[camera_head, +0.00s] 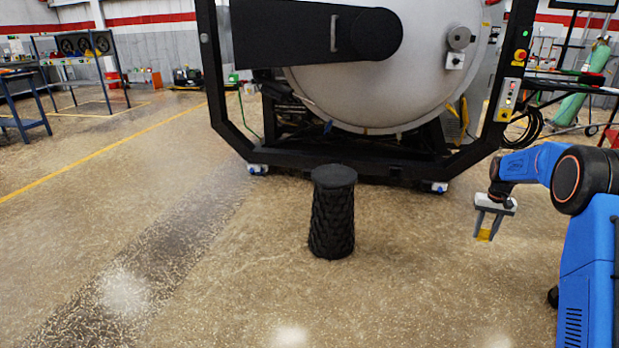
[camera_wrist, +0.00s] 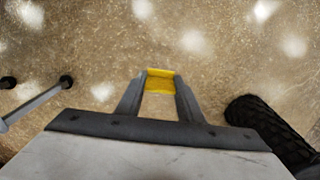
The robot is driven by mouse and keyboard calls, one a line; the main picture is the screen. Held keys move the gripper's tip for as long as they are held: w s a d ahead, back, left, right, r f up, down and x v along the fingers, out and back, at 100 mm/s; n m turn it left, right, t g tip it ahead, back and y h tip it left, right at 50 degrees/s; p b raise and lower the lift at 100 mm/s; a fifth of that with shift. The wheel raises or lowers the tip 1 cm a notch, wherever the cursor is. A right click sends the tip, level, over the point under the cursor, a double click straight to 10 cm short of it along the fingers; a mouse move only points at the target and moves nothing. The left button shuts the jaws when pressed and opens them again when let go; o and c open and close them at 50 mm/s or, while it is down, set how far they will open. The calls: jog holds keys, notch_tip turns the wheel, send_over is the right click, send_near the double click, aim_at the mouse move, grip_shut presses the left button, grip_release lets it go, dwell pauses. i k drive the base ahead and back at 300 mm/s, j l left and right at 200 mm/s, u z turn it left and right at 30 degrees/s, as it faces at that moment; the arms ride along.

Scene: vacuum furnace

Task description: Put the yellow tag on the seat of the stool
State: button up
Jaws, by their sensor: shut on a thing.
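The yellow tag (camera_head: 484,235) is held between the fingertips of my gripper (camera_head: 487,226), at the right of the head view. In the wrist view the yellow tag (camera_wrist: 161,73) spans the gap between the two fingers of my gripper (camera_wrist: 160,82). My gripper points down and hangs above the floor, to the right of the stool and apart from it. The stool (camera_head: 333,212) is black, with a round flat seat (camera_head: 334,175) and a textured body. It stands upright in the middle of the head view, and its seat is bare. In the wrist view the dark textured stool (camera_wrist: 262,118) shows at the right edge.
The large vacuum furnace (camera_head: 395,75) with its black frame stands behind the stool. A control box (camera_head: 507,100) sits on the frame's right post. A blue table (camera_head: 22,100) and a rack (camera_head: 85,60) stand at the far left. The floor between my gripper and the stool is clear.

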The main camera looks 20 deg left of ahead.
aim_at(335, 174)
jog(key=i+j+u, duration=0.1)
jog(key=i+u, duration=0.55)
jog(key=u, duration=0.15)
jog(key=i+u, duration=0.4)
jog(key=i+l, duration=0.3)
jog(key=i, duration=0.2)
jog(key=i+l+u, duration=0.15)
jog(key=i+l, duration=0.15)
jog(key=i, duration=0.2)
jog(key=i+l, duration=0.4)
jog(key=i+j+u, duration=0.05)
jog(key=i, duration=0.05)
